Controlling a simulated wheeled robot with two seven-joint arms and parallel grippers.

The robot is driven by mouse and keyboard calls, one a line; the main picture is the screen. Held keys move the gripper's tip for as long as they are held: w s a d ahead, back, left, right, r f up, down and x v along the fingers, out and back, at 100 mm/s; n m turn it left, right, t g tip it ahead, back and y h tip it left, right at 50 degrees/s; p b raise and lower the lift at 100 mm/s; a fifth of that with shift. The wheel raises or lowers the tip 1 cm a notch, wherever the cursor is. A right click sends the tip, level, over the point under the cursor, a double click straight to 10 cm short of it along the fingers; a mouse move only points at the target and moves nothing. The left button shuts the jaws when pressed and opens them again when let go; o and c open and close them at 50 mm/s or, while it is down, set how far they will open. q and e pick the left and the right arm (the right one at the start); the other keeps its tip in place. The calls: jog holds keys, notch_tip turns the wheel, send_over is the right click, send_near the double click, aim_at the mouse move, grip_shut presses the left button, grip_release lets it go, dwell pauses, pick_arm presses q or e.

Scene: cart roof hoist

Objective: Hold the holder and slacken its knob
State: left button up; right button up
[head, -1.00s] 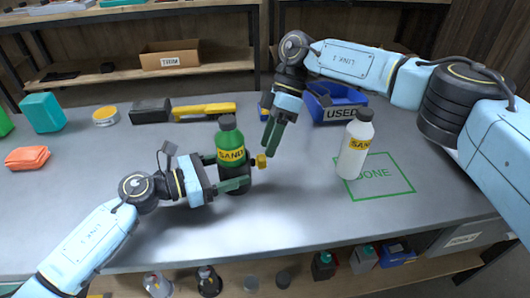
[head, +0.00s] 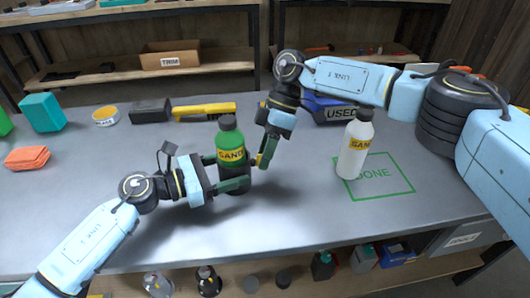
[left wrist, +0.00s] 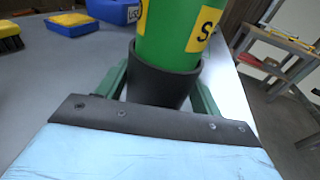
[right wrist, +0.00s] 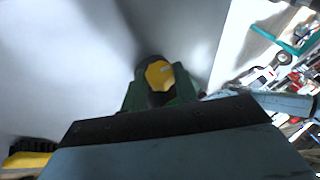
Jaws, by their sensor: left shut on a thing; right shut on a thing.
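A black cup-like holder (left wrist: 160,85) stands on the grey bench with a green bottle labelled SAND (head: 229,142) upright in it. My left gripper (head: 240,174) is shut on the holder, one green finger on each side of it. The yellow knob (right wrist: 160,76) sits on the holder's right side in the head view. My right gripper (head: 263,158) comes down from above and is shut on the knob, its fingers on both sides of it. The fingers hide much of the knob in the head view.
A white SAND bottle (head: 354,147) stands at the edge of the green DONE outline (head: 400,191) on the right. A blue USED bin (head: 318,108) is behind. The front bench area is clear.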

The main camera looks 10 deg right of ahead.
jog(key=t, duration=0.3)
jog(key=shift+s+n+t, duration=0.3)
jog(key=shift+s+n, duration=0.05)
jog(key=shift+n, duration=0.05)
jog(key=t, duration=0.3)
jog(key=shift+s+n, duration=0.3)
jog(key=shift+n, duration=0.1)
jog(key=shift+s+f+t, duration=0.15)
jog(key=shift+s+t, duration=0.05)
jog(key=shift+t, duration=0.7)
jog(key=shift+s+a+f+n+t, duration=0.1)
jog(key=shift+s+a+n+t, duration=0.25)
jog(key=shift+t, duration=0.35)
jog(key=shift+a+n+t+y, duration=0.2)
jog(key=shift+n+t+y, duration=0.1)
jog(key=shift+t, duration=1)
jog(key=shift+d+t, duration=0.15)
jog(key=shift+t, duration=0.15)
jog(key=shift+w+d, duration=0.1)
jog(key=shift+d, duration=0.1)
